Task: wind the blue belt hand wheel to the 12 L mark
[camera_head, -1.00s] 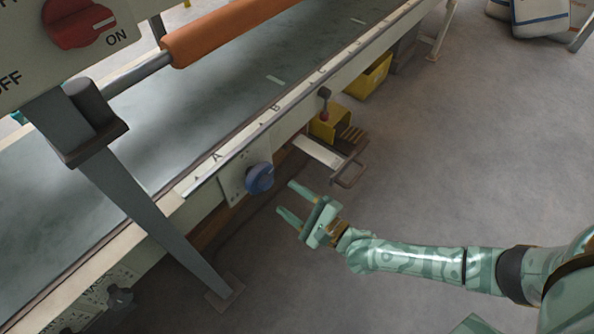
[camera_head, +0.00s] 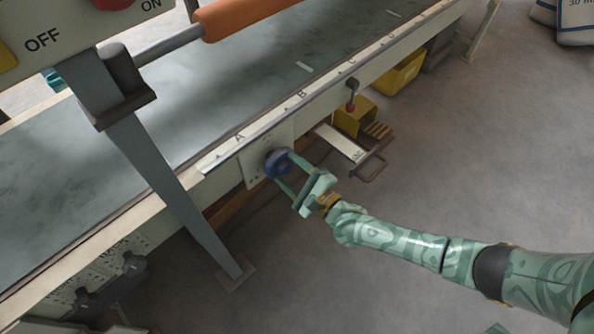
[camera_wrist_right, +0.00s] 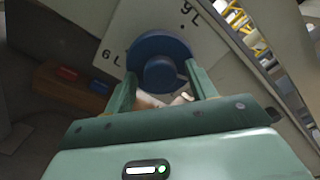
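The blue belt hand wheel (camera_head: 277,162) sits on a pale plate on the side of the conveyor frame. In the right wrist view the wheel (camera_wrist_right: 160,48) fills the upper middle, with a round hub at its centre. Its plate (camera_wrist_right: 204,42) shows a "6 L" mark to the left and a "9 L" mark to the upper right; I see no 12 L mark. My right gripper (camera_head: 285,172) is at the wheel, its fingers apart, one on each side of the rim. Whether they touch it I cannot tell. My left gripper is not in view.
The conveyor belt (camera_head: 235,105) runs above the wheel, with a lettered rail along its edge. A grey post (camera_head: 168,180) stands to the left.

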